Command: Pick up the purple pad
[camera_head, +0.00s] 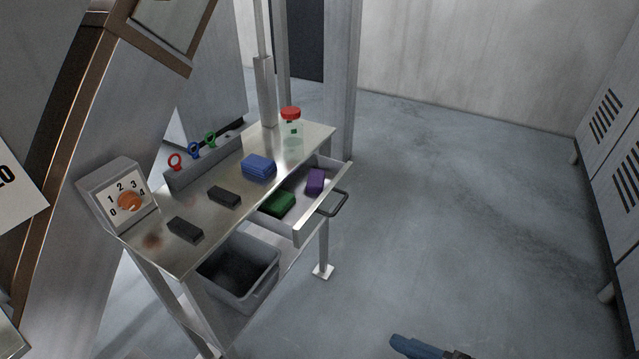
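The purple pad (315,181) lies in the open drawer (297,228) of the metal table, towards the drawer's far end. A green pad (277,204) lies in the same drawer, nearer and to the left, apart from the purple one. At the bottom edge of the picture a blue and dark part that looks like the end of my arm (418,348) shows, well away from the drawer over the floor. My gripper's fingers cannot be made out there.
The metal tabletop (170,262) holds stacked blue pads (258,168), two black blocks (224,197), a red-lidded jar (291,135), a rack with coloured rings (205,163) and a dial box (118,195). The drawer handle (340,205) sticks out right. A grey bin (240,268) sits below. Floor at right is clear.

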